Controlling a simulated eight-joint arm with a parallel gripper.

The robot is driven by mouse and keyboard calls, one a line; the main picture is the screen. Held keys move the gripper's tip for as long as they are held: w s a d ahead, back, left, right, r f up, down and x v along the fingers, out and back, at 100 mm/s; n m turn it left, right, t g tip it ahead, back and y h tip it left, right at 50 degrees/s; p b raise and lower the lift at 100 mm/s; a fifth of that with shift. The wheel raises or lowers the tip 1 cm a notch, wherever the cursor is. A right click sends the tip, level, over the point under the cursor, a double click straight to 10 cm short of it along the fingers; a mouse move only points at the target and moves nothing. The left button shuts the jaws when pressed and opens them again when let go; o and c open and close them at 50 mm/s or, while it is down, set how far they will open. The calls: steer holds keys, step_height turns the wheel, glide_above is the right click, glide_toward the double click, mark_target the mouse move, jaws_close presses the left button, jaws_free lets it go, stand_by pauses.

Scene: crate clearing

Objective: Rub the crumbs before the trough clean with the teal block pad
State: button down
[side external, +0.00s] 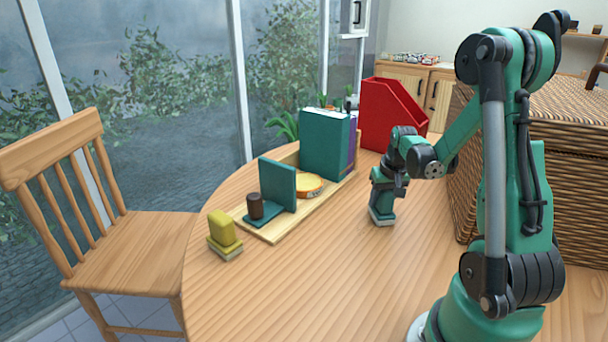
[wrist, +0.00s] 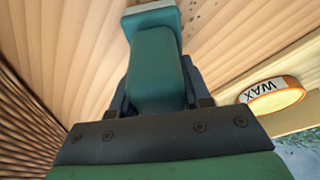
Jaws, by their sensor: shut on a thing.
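The teal block pad (side external: 381,207) is upright in my gripper (side external: 387,188), its pale pad face down at or just above the table; I cannot tell if it touches. In the wrist view the teal block (wrist: 155,62) fills the space between the jaws of my gripper (wrist: 157,98). The trough (side external: 283,229) is a long, shallow light-wood tray to the left of my gripper, with bare table between them. Its edge also shows at the right of the wrist view (wrist: 296,117).
The trough holds a teal bookend (side external: 279,186), a brown cylinder (side external: 255,206), a round wax tin (side external: 309,185) and upright books (side external: 325,144). A yellow block pad (side external: 224,231) stands near the table's left edge. A red file holder (side external: 391,110) and wicker crate (side external: 560,140) stand behind.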

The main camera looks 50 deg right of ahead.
steer(key=shift+d+r, duration=0.1)
steer(key=shift+d, duration=1.5)
steer(key=shift+a, duration=4.3)
steer(key=shift+a+f, duration=0.2)
steer(key=shift+a, duration=0.9)
steer(key=shift+a+r, duration=0.35)
steer(key=shift+a, duration=0.15)
step_height(320, 180, up, 8)
steer(key=shift+f, duration=0.15)
